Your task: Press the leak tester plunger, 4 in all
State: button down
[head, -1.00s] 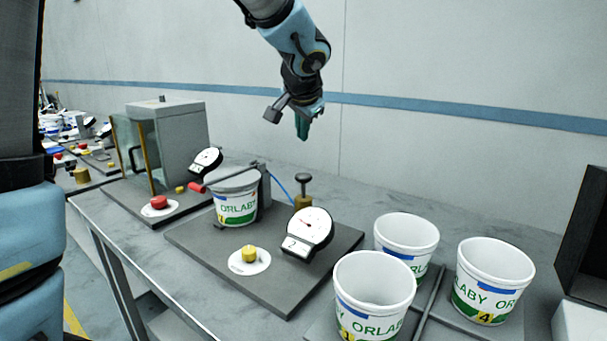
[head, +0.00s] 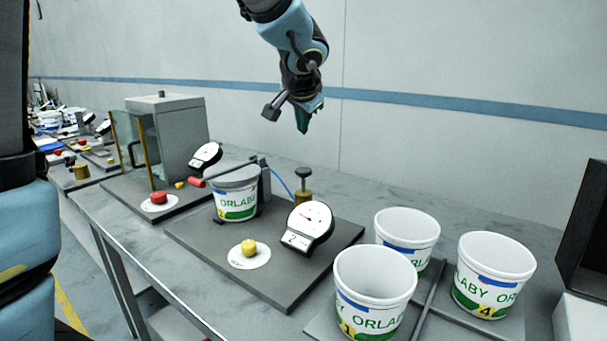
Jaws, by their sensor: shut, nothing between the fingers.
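The leak tester stands on a dark grey plate (head: 275,275) in the middle of the bench. Its plunger (head: 303,180), a dark knob on a brass body, stands at the plate's back edge. A tub (head: 236,200) labelled ORLABY sits in the tester under a grey lid with a red-handled clamp (head: 196,183). A round dial (head: 308,222) has a counter window below it that seems to read 2. A yellow button (head: 249,246) sits on a white disc at the front. My gripper (head: 303,128) is shut and empty, pointing down in the air above the plunger, apart from it.
Several open white tubs stand at the right, among them tub 1 (head: 372,290) and tub 4 (head: 493,275), with a dark divider bar (head: 428,300) between. A grey cabinet with a glass door (head: 170,140) stands at the left. A dark box (head: 585,235) is at the right edge.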

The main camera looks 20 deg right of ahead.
jog(key=b, duration=0.5)
send_over(302, 172)
notch_tip(302, 172, down, 6)
jog(key=shift+w+d+f, duration=0.1)
jog(key=shift+w+f, duration=0.05)
jog(key=shift+f, duration=0.05)
jog(key=shift+f+b, duration=0.4)
jog(key=shift+b, duration=0.05)
dwell(1.2)
jog(key=shift+f+b, duration=0.45)
jog(key=shift+b, duration=0.2)
jog(key=shift+f+b, duration=1.9)
jog(key=shift+b, duration=0.2)
dwell(1.6)
dwell(0.4)
jog(key=shift+r+p, duration=1.7)
jog(key=shift+r, duration=0.65)
